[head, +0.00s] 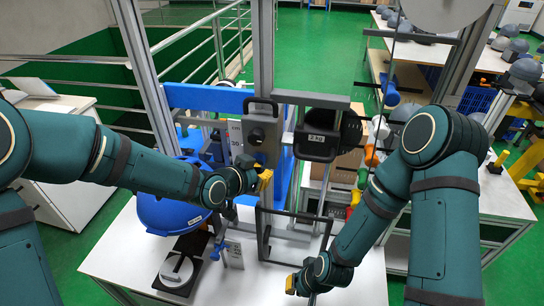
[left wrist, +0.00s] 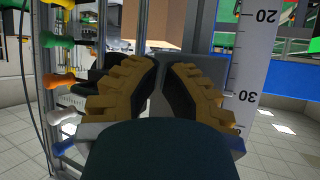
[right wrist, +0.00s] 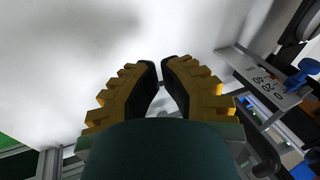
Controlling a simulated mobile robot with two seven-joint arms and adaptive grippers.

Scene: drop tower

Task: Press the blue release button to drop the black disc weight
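The black disc weight (head: 352,131) hangs on the tower at the right of the middle, behind a black frame carriage (head: 316,143) marked 2 kg. A grey panel (head: 262,142) with a dark round part stands left of it; I cannot make out a blue button on it. My left gripper (head: 265,180) is just below this panel, its fingertips close together with nothing between them; I cannot tell whether it touches anything. My right gripper (head: 291,284) is low, near the table's front, its fingertips also close together and empty.
A blue helmet (head: 163,212) and a black base with a white disc (head: 181,268) stand on the white table (head: 125,245) at left. An open black frame (head: 294,237) stands between my grippers. Metal uprights (head: 264,45) rise close by. A ruler (left wrist: 246,65) shows in the left wrist view.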

